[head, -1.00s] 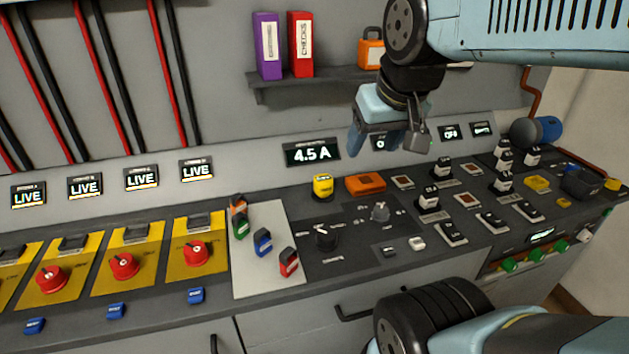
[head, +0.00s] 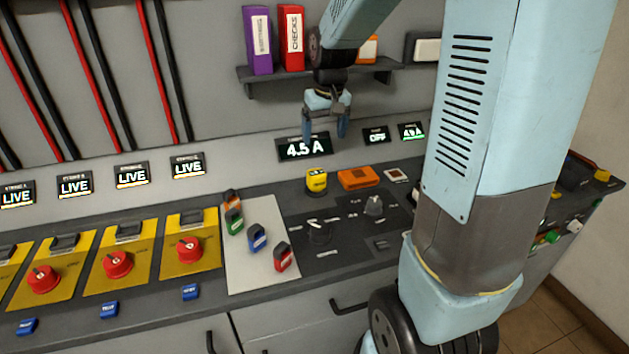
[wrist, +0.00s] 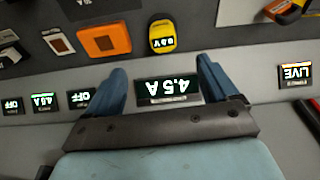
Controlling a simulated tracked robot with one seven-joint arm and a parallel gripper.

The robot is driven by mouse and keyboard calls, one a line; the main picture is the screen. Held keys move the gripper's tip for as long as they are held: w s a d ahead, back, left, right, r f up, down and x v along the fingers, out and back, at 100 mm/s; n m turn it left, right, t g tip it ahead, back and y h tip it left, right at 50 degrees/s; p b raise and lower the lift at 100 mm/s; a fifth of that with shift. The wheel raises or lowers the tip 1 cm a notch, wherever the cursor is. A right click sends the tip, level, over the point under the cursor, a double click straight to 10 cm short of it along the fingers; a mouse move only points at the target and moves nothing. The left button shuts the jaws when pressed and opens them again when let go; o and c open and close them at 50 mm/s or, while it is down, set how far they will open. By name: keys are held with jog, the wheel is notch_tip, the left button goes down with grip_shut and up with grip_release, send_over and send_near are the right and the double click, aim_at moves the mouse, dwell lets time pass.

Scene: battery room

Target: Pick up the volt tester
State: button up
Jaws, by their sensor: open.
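The volt tester, a small yellow device (head: 317,181) with a little display, stands on the dark console top just below the 4.5 A display. It also shows upside down in the wrist view (wrist: 162,36), ahead of and roughly between my fingertips. My gripper (head: 325,128) is open and empty, pointing down in front of the back panel. In the head view it appears above the tester and apart from it. Both blue fingers of my gripper (wrist: 161,70) show in the wrist view, with nothing between them but the panel behind.
An orange box (head: 360,178) sits close to the right of the tester. A grey knob (head: 374,205) and a black dial (head: 319,232) are in front. A pale plate (head: 262,272) with coloured tags lies to the left. A shelf (head: 330,76) with binders is above. My arm hides the console's right part.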

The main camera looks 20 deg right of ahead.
aim_at(317, 172)
jog(key=w+f, duration=0.1)
jog(key=f, duration=0.2)
jog(key=w+f, duration=0.1)
jog(key=f, duration=0.3)
jog(key=w+f, duration=0.1)
jog(key=f, duration=0.2)
jog(key=shift+w+f, duration=0.25)
jog(key=shift+f, duration=0.1)
jog(key=shift+w+a+f, duration=0.1)
jog(key=shift+w+f, duration=0.05)
jog(key=shift+f, duration=0.75)
jog(key=shift+w+a+f, duration=0.1)
jog(key=shift+w+f, duration=0.05)
jog(key=shift+f, duration=0.7)
jog(key=shift+w+a+f, duration=0.1)
jog(key=shift+w+f, duration=0.05)
jog(key=shift+f, duration=0.75)
jog(key=shift+c, duration=0.2)
jog(key=c, duration=1.2)
jog(key=shift+o, duration=0.2)
jog(key=shift+r, duration=0.1)
